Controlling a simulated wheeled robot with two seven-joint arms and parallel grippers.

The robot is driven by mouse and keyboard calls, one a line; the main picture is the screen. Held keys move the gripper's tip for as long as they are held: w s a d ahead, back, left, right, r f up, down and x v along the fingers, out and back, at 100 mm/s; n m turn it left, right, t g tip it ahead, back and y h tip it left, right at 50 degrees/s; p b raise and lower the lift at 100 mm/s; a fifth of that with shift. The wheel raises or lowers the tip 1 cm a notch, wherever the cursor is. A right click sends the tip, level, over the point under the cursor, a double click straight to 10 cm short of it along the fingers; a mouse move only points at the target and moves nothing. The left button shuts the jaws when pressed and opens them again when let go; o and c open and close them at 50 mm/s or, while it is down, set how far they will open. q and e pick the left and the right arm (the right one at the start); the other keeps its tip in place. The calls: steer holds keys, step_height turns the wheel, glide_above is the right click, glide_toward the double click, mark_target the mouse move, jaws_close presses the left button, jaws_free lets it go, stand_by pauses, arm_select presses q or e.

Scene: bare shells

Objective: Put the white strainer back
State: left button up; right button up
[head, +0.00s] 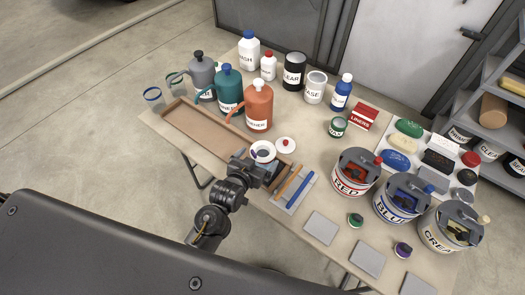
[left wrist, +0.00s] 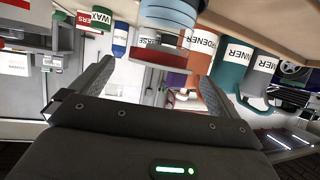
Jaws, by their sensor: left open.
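A white round ring-like piece with a dark centre (head: 263,149), which looks like the white strainer, is at the right end of the long brown tray (head: 190,128) in the head view. My left gripper (head: 268,170) is right beside it, on its near side; I cannot tell whether they touch. In the left wrist view, which is upside down, the fingers (left wrist: 152,85) are apart. A pale blue and white round thing (left wrist: 172,12) and a flat red-and-white piece show beyond and between them. My right gripper is not in view.
A white disc with a red knob (head: 286,143) lies just right of the ring. Orange (head: 259,105), teal and grey jugs stand behind the tray. Red (head: 352,177), blue and cream paint cans stand at the right. A small rack with blue and orange sticks (head: 298,190) is close right of my gripper.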

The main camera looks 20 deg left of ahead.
mark_target(263, 151)
arm_select(q)
steer(key=shift+w+f, duration=0.1)
steer(key=shift+w, duration=0.1)
steer(key=shift+w+d+p, duration=0.1)
steer(key=shift+w+p, duration=0.35)
steer(key=shift+w, duration=0.05)
steer(key=p+x, duration=0.1)
steer(key=x, duration=0.2)
steer(key=shift+w, duration=0.3)
steer(key=shift+w+d+f, duration=0.1)
steer(key=shift+w+f, duration=0.1)
steer(key=shift+w, duration=0.1)
steer(key=c, duration=1)
steer(key=shift+o, duration=0.2)
